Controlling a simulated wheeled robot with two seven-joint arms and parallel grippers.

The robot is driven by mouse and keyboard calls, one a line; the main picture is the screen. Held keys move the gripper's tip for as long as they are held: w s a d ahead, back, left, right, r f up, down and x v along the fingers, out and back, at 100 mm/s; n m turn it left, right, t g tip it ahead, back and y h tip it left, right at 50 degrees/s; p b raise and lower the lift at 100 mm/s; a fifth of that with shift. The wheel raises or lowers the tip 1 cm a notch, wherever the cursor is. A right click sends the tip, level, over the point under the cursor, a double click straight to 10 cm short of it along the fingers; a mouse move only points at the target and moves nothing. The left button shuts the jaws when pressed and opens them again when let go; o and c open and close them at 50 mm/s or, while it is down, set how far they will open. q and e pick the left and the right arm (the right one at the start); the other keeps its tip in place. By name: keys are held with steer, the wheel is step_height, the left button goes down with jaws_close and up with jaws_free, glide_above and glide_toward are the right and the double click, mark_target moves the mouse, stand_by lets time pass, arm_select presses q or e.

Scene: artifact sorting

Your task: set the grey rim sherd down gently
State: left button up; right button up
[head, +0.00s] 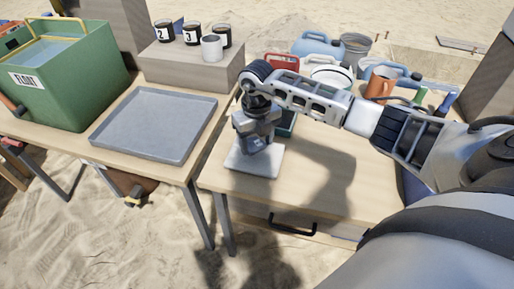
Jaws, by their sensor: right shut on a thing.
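My right gripper (258,148) points down just above a pale square plate (268,170) near the left front of the right-hand table. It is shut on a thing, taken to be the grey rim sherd. The sherd is too small and too covered by the grey fingers to make out. I cannot tell whether it touches the plate. My left gripper is not in view.
A shallow grey tray (152,125) lies empty on the left table beside a green bin (65,85). Numbered black cups (192,34) and a grey cup (212,47) stand on a raised box (190,68). Jugs and an orange mug (381,83) crowd the back right.

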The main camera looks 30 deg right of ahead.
mark_target(257, 147)
steer(key=shift+f, duration=1.4)
steer(key=shift+s+f, duration=0.1)
steer(key=shift+f, duration=0.1)
steer(key=o, duration=1)
